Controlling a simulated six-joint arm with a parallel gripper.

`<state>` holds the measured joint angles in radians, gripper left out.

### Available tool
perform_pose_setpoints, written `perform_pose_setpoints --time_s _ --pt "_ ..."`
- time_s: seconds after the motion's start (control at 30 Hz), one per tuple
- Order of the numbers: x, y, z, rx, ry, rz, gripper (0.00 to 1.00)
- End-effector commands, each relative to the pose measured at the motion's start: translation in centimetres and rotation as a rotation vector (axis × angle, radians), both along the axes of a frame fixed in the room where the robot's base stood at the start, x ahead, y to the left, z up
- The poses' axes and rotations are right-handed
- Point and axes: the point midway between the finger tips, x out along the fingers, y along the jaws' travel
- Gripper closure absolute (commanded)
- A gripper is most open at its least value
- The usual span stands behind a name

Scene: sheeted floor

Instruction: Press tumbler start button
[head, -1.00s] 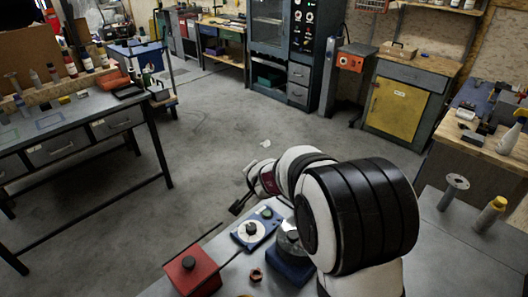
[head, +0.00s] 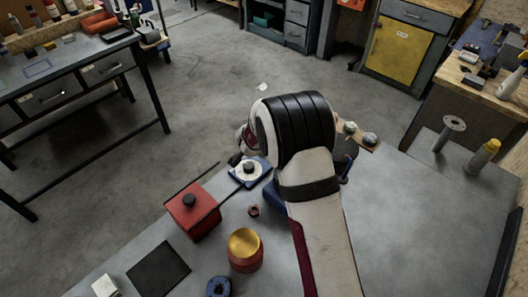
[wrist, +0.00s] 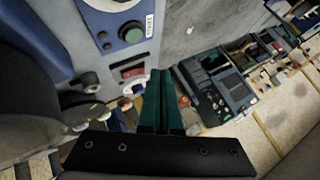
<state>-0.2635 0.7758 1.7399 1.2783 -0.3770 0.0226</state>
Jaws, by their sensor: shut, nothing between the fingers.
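A blue box with a white dial and black knob (head: 249,170) sits on the grey bench, partly behind my arm in the head view. In the wrist view, a blue panel with a round green button (wrist: 133,34) and a pale label is at the upper left. I cannot tell for sure which device is the tumbler. My gripper (wrist: 158,74) is shut and empty, its green fingers pointing below and right of the green button, with no contact visible. In the head view, my gripper (head: 236,159) is small, at the box's upper left edge.
A red box (head: 193,214) with dark rods stands left of the blue box. A red canister with a golden lid (head: 244,244), a nut (head: 254,211) and a black pad (head: 158,269) lie nearer.

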Motion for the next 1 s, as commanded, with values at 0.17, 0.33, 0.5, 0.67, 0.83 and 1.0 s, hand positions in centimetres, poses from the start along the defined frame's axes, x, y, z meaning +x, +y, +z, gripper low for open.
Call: perform_pose_setpoints --time_s 0.17,0.33,0.5,0.67,0.83,1.0 --pt "0.0 0.0 -2.5 -0.001 0.002 0.0 1.0" --pt "0.0 0.0 -4.0 -0.001 0.002 -0.001 1.0" --pt "0.0 0.0 -4.5 0.0 0.0 0.0 1.0" --pt "0.0 0.0 -4.5 0.001 0.0 -0.001 1.0" --pt "0.0 0.0 -4.5 0.0 0.0 0.0 1.0" --pt "0.0 0.0 -4.5 0.0 0.0 0.0 1.0"
